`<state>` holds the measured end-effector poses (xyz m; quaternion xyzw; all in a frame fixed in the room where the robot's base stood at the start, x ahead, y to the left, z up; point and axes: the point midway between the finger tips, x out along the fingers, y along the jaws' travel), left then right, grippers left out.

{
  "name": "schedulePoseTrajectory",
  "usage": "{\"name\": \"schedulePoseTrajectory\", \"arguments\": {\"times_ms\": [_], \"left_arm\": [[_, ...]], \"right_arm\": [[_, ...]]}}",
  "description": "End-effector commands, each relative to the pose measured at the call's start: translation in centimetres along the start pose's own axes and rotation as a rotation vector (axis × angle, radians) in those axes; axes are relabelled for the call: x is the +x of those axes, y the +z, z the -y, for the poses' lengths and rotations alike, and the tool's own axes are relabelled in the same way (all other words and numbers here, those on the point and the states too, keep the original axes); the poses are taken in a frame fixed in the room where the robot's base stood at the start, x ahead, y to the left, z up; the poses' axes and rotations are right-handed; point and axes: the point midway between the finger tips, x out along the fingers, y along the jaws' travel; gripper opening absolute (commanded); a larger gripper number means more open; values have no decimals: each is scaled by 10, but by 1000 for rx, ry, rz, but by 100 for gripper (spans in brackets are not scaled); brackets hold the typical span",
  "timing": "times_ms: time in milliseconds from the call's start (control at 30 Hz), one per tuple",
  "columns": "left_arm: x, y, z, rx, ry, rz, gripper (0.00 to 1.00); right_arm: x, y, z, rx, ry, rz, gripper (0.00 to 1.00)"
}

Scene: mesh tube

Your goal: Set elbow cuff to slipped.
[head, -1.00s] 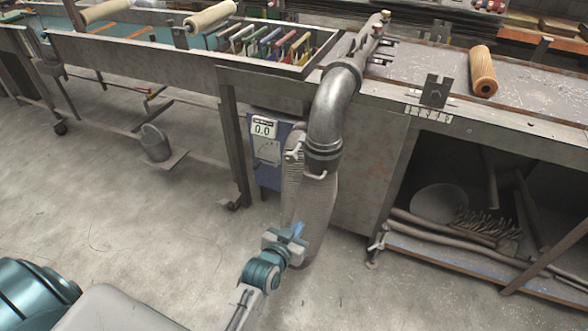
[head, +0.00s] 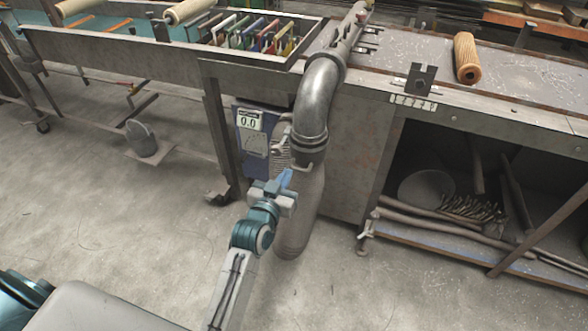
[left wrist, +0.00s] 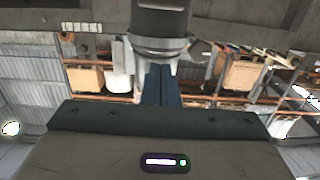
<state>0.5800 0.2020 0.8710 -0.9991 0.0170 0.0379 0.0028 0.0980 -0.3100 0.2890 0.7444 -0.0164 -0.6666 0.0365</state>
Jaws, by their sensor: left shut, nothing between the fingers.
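The metal elbow pipe (head: 318,95) comes down from the bench top. At its lower end is a dark banded cuff (head: 308,143) with a small light handle or lever at its side. A long grey tube (head: 304,215) hangs below the cuff, down towards the floor. My left gripper (head: 286,179) is just below and left of the cuff, in front of the tube. Its blue fingers are shut and empty. In the left wrist view the shut fingers (left wrist: 159,85) point up at the cuff (left wrist: 159,45); I cannot tell whether they touch it. My right gripper is not in view.
A blue panel (head: 254,143) reading 0.0 stands behind the tube. The bench's left leg (head: 221,140) is beside it. An open shelf (head: 440,245) with hoses and a disc is to the right.

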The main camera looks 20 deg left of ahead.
Motion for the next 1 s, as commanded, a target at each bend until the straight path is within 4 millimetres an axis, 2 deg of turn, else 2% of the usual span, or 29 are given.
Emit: {"name": "schedulePoseTrajectory", "arguments": {"times_ms": [100,300,400,533,1000], "left_arm": [[28,-3,0,2,0,0,0],[67,1,0,1,0,3,0],[68,20,0,2,0,5,0],[71,33,0,0,0,2,0],[73,40,0,1,0,1,0]], "right_arm": [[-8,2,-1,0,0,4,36],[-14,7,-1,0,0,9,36],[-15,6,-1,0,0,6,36],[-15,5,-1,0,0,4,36],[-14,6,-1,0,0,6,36]]}}
